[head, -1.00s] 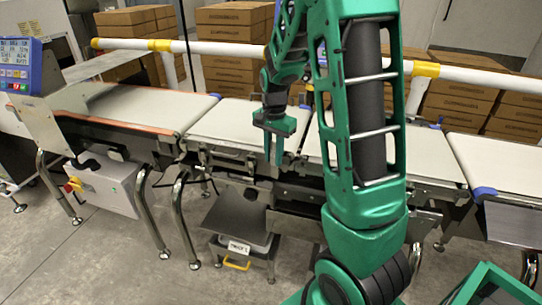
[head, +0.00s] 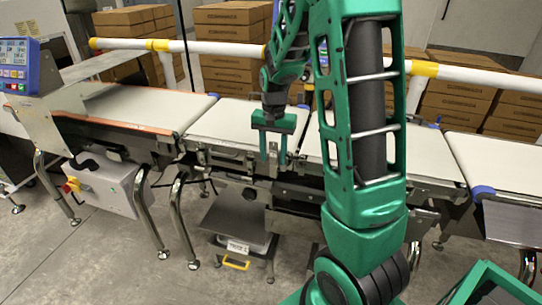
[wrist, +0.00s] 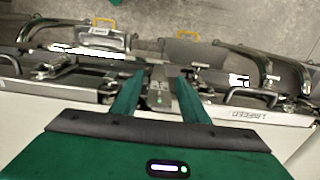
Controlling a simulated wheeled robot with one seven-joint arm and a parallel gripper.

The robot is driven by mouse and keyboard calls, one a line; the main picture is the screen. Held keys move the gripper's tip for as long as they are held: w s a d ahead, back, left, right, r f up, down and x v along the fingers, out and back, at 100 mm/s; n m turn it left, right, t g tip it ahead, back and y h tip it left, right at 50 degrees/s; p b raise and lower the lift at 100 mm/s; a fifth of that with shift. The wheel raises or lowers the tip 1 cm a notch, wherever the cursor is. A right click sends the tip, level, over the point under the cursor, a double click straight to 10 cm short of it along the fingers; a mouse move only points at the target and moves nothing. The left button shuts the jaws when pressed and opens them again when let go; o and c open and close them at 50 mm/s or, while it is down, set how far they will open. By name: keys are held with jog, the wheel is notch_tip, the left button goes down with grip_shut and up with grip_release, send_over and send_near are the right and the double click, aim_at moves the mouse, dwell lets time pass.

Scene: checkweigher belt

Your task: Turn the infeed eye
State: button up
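My gripper (head: 273,157) points down at the front edge of the short belt section left of my arm. Its two green fingers are apart. In the wrist view, the gripper (wrist: 158,80) has a small grey block (wrist: 160,92) with a bracket between its fingers, at the belt's front rail. This block may be the infeed eye, but no label on it is readable. I cannot tell whether either finger touches it. In the head view the fingers and the rail hardware largely hide it.
The infeed belt (head: 140,105) lies to the left and another belt (head: 500,165) to the right. A blue control panel (head: 18,65) stands far left. A bin with a yellow handle (head: 237,264) sits below. A white-and-yellow rail (head: 215,48) and cartons (head: 230,75) are behind.

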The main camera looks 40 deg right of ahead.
notch_tip(320, 180, up, 11)
jog(key=shift+f, duration=0.15)
dwell(0.5)
dwell(0.4)
jog(key=s+a+f+n, duration=0.1)
jog(key=s+n, duration=0.1)
jog(key=s, duration=1.2)
jog(key=s+a+f+n, duration=0.1)
jog(key=s+n, duration=0.1)
jog(key=s, duration=1.2)
jog(key=shift+a, duration=0.4)
jog(key=shift+c, duration=0.6)
jog(key=shift+c, duration=0.6)
